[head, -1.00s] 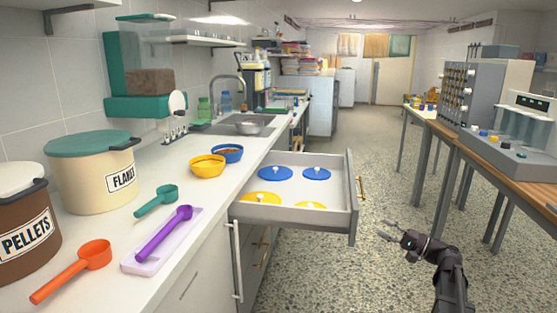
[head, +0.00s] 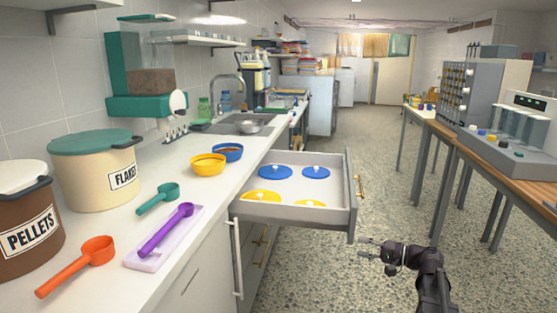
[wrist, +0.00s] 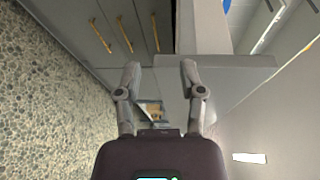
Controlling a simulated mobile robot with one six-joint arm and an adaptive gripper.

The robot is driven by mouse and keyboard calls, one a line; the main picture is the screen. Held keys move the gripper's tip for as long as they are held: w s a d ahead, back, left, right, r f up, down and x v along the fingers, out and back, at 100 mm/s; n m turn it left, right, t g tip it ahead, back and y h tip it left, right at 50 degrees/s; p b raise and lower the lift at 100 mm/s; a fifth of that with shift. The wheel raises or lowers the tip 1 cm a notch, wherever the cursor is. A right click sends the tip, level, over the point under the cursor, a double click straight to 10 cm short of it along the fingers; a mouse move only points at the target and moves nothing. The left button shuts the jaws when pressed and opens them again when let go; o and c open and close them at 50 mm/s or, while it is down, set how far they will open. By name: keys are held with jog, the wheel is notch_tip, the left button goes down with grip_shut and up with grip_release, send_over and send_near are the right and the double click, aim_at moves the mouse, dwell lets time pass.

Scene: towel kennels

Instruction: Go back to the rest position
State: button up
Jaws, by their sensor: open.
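My gripper (head: 366,248) is over the speckled floor at the lower right of the head view, just right of the open drawer (head: 294,215) and below its front. It is open and empty, its fingers pointing left. In the wrist view my gripper (wrist: 160,72) shows two spread fingers with nothing between them. The drawer's grey side (wrist: 235,62) lies beyond the fingertips there. The drawer holds blue lids and yellow lids.
The white counter (head: 205,190) at left bears a yellow bowl (head: 208,164), a blue bowl (head: 228,152), scoops and the PELLETS and FLAKES bins. A wooden table (head: 500,165) with equipment stands at right. The floor (head: 330,270) between is clear.

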jog(key=s+a+f+n+g+h, duration=0.3)
jog(key=s+a+f+g+h, duration=0.2)
jog(key=s+a+f, duration=0.35)
jog(key=s+f+n+g+h, duration=0.3)
jog(key=s+f+h, duration=0.5)
jog(key=s+h, duration=0.1)
notch_tip(320, 180, up, 36)
jog(key=p, duration=3.6)
jog(key=shift+s+a+h, duration=0.15)
jog(key=shift+s+h, duration=0.1)
jog(key=shift+h, duration=0.05)
jog(key=shift+s+f, duration=0.1)
